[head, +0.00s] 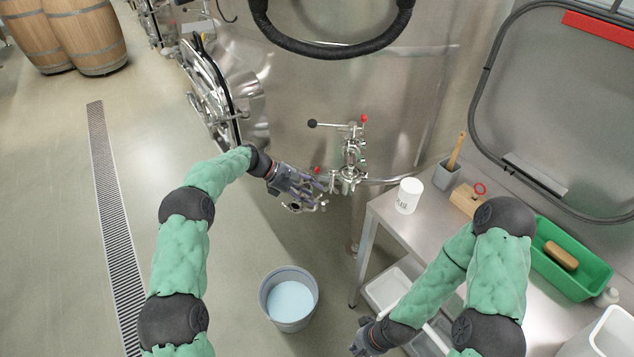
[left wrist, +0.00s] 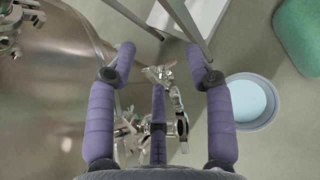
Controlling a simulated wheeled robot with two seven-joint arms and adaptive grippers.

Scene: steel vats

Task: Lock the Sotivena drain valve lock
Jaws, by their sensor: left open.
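A polished metal valve assembly (head: 350,165) stands on the lower front of the steel vat (head: 300,85). It has a lever with a black knob (head: 313,124) and red tips. A lower metal fitting (head: 310,205) shows beside my left gripper (head: 318,190). My left gripper is open, its purple fingers spread. In the left wrist view a metal fitting (left wrist: 180,122) shows between the fingers, partly behind the middle one. I cannot tell whether any finger touches it, nor which part is the lock. My right gripper (head: 360,346) is low at the bottom edge, partly cut off.
A bucket of pale liquid (head: 290,300) stands on the floor below the valve. A steel table (head: 425,215) at the right holds a white mug (head: 409,195), a grey cup with a brush (head: 447,174) and a green tray (head: 590,280). A floor drain (head: 112,200) runs at left.

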